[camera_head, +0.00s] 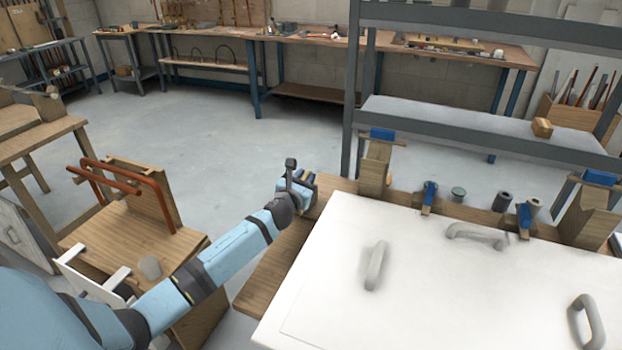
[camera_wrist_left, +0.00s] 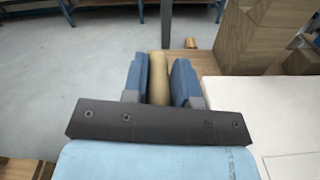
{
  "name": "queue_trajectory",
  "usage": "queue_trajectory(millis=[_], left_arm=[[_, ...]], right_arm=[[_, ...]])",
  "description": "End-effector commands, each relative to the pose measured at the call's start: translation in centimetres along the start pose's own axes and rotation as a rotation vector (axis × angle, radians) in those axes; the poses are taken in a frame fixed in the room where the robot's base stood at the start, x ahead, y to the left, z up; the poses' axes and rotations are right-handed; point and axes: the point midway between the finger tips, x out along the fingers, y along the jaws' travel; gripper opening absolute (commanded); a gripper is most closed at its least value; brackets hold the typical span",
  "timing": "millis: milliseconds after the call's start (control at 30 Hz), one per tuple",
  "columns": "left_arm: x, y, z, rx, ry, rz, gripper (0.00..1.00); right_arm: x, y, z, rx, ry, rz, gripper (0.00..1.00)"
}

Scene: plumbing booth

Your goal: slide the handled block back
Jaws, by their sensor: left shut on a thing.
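My left gripper (camera_head: 302,177) is at the left end of the wooden bench top (camera_head: 274,268), beside the white panel (camera_head: 345,265). In the left wrist view its two blue fingers (camera_wrist_left: 158,68) are shut on a tan, rounded upright handle (camera_wrist_left: 159,88). The handle stands between the fingers, and its lower part is hidden by the gripper. The block under the handle cannot be made out clearly in either view. My right gripper is not in view.
The white panel carries several grey handles (camera_head: 376,266). Wooden stands with blue tops (camera_head: 376,165) and small blue clamps (camera_head: 429,196) line its far edge. A grey shelf rack (camera_head: 480,133) stands behind. A wooden cart with a red-brown pipe (camera_head: 112,176) is at left. Open floor lies between.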

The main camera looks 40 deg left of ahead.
Motion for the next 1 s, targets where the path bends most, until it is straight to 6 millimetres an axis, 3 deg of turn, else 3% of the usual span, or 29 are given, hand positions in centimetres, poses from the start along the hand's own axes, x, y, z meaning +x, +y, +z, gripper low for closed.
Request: queue_trajectory(millis=[100,133,200,233,667,833,1000], left_arm=[[0.1,0.5,0.0,0.006,0.001,0.009,0.0],[0.1,0.5,0.0,0.006,0.001,0.009,0.28],[0.1,0.6,0.0,0.006,0.001,0.01,0.44],[0.1,0.5,0.0,0.006,0.001,0.009,0.47],[-0.3,0.3,0.0,0.003,0.001,0.006,0.47],[-2.6,0.2,0.0,0.003,0.002,0.004,0.47],[-6.6,0.2,0.0,0.006,0.003,0.004,0.47]], right_arm=[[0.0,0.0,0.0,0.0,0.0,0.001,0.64],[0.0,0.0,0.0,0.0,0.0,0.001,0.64],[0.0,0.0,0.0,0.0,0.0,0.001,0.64],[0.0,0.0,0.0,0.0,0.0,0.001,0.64],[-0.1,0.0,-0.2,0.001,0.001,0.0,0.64],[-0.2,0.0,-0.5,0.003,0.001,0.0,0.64],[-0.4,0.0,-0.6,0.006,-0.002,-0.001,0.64]])
